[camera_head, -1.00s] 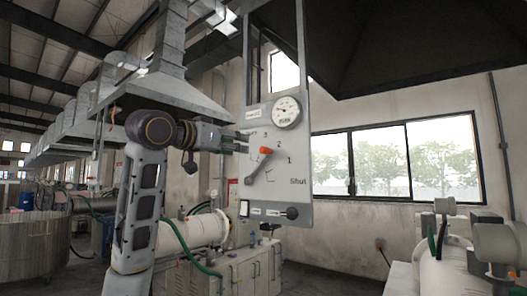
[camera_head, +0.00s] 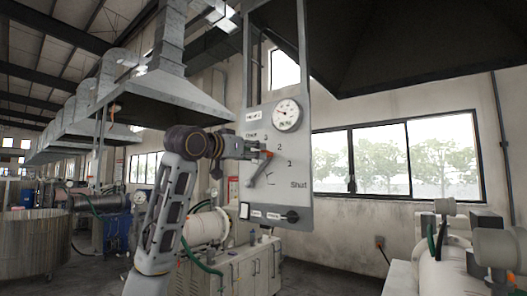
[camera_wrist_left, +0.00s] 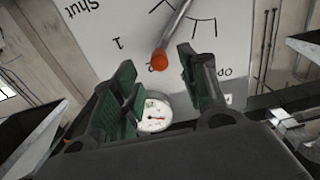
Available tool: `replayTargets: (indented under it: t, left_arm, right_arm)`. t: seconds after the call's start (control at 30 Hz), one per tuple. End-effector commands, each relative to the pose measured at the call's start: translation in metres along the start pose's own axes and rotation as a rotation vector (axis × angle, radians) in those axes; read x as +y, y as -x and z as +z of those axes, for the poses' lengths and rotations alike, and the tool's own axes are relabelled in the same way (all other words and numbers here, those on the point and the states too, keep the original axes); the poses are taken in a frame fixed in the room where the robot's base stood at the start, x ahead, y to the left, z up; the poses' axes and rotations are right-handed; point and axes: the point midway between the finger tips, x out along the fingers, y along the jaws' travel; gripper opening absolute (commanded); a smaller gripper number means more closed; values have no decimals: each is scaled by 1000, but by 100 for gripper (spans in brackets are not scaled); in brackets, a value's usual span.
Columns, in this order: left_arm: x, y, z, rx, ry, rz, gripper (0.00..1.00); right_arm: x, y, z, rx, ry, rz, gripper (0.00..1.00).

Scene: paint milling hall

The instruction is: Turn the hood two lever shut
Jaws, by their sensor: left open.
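The hood lever (camera_head: 258,170) is a grey bar with an orange tip on a pale control panel (camera_head: 290,224). It slants up and to the right, its tip near the mark 2; the Shut mark is lower right. My left gripper (camera_head: 260,150) is at the orange tip, partly in front of it. In the left wrist view, the orange tip (camera_wrist_left: 159,61) shows in the gap between the two open fingers of my gripper (camera_wrist_left: 163,78). I cannot tell whether either finger touches it. My right gripper is not in view.
A round gauge (camera_head: 286,115) sits on the panel above the lever. A dark knob (camera_head: 292,217) is at the panel's bottom edge. A grey cabinet (camera_head: 238,268) stands below behind it. Free air lies right of the panel, before the window (camera_head: 395,160).

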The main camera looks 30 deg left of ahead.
Motion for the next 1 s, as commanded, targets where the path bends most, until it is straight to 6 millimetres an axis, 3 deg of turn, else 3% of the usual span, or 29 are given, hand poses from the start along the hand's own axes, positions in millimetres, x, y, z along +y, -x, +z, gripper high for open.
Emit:
replayTargets:
  t: [0.2, 0.43, 0.9, 1.0]
  left_arm:
    - [0, -30, -2, -2, 1, 1, 43]
    - [0, -52, -1, -2, 0, 1, 43]
    - [0, -59, 0, 0, 0, 0, 43]
    - [0, -59, 0, 0, 0, 0, 32]
  right_arm:
    - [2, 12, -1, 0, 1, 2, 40]
    - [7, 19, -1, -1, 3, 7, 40]
    - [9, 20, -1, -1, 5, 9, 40]
    - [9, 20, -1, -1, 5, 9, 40]
